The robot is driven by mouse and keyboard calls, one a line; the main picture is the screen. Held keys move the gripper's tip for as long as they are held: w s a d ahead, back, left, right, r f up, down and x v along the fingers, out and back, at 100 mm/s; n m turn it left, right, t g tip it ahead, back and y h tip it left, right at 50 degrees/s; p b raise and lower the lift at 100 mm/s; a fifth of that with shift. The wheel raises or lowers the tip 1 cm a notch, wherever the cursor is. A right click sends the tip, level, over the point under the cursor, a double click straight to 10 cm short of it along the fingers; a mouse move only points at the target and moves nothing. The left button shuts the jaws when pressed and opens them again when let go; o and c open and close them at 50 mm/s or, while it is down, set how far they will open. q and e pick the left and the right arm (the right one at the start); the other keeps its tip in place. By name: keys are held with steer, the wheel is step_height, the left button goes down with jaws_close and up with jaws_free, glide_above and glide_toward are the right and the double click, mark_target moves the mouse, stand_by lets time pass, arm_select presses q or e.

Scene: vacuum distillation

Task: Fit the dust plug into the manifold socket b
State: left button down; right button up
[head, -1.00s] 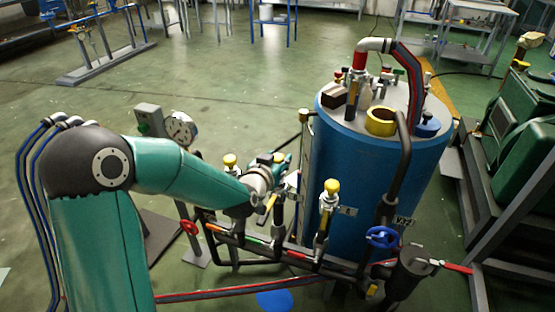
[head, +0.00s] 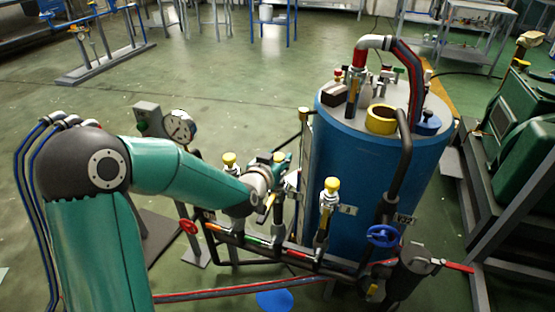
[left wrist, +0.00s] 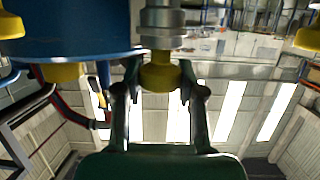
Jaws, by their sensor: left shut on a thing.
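The yellow dust plug (left wrist: 160,72) is between the two fingers of my left gripper (left wrist: 160,98), which is shut on it. In the left wrist view it lines up with a grey metal fitting (left wrist: 163,22) and meets its end; how deep it sits I cannot tell. In the head view my left gripper (head: 280,174) is at the middle post of the manifold (head: 270,247), with a yellow top (head: 279,158) showing there. Other yellow-topped posts stand to its left (head: 230,160) and right (head: 331,186). I cannot read which socket is b. My right gripper is out of view.
A large blue tank (head: 345,170) stands close behind and right of the manifold. A pressure gauge (head: 179,127) and a red handwheel (head: 189,227) are on the left. A blue handwheel (head: 383,236) and red lever (head: 459,267) are on the right.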

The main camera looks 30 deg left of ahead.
arm_select(q)
steer(key=shift+b, duration=0.45)
stand_by(1.1)
steer(key=shift+f+b, duration=2.2)
steer(key=shift+b, duration=0.15)
steer(key=c, duration=0.6)
jaws_free()
steer(key=v, duration=1.2)
